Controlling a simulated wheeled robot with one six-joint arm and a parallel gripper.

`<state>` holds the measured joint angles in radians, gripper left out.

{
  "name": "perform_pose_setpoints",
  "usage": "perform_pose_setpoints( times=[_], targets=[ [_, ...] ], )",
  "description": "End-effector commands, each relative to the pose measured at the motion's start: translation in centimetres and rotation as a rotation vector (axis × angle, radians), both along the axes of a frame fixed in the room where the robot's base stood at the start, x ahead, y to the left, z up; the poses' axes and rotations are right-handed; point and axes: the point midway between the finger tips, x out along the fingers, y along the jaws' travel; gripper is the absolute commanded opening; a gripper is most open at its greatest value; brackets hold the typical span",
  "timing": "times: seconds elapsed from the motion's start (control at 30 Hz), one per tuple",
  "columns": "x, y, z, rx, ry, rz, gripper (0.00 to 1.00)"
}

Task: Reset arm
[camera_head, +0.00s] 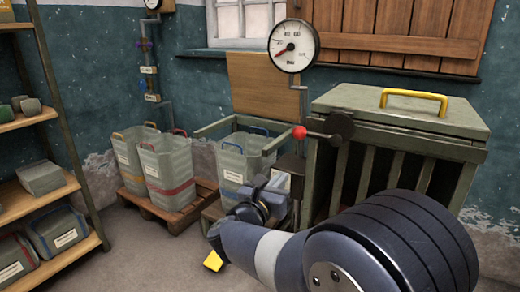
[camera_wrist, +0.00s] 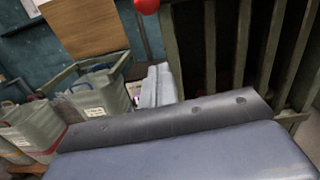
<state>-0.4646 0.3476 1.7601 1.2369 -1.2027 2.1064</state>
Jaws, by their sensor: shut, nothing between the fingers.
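My arm reaches in from the lower right of the head view and folds back at the elbow. My gripper (camera_head: 277,186) is at its far end, beside the lever frame and in front of the bin stand. It is small there and partly hidden by my own wrist; it is shut and empty. In the wrist view one of my own links fills the lower part. The red-knobbed lever (camera_head: 299,132) stands just above my gripper; its red knob (camera_wrist: 147,5) shows at the wrist view's top edge.
A slatted cabinet (camera_head: 400,120) with a yellow handle stands close at right. A round gauge (camera_head: 292,46) is above the lever. Bins (camera_head: 168,172) stand on a wooden pallet (camera_head: 165,210). A shelf (camera_head: 40,190) is at left. Floor between shelf and arm is clear.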

Motion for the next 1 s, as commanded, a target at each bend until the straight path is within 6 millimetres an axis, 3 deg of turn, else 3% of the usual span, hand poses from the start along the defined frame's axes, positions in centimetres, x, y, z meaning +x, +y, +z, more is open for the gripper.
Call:
perform_pose_setpoints(
  times=[0.37,0.8,1.0],
  targets=[
    [0.9,-0.6,0.0,0.0,0.0,-0.001,0.0],
    [7.6,-5.5,0.6,0.001,-0.001,-0.004,0.0],
    [7.9,-5.1,3.2,-0.002,-0.004,0.002,0.0]
  ],
)
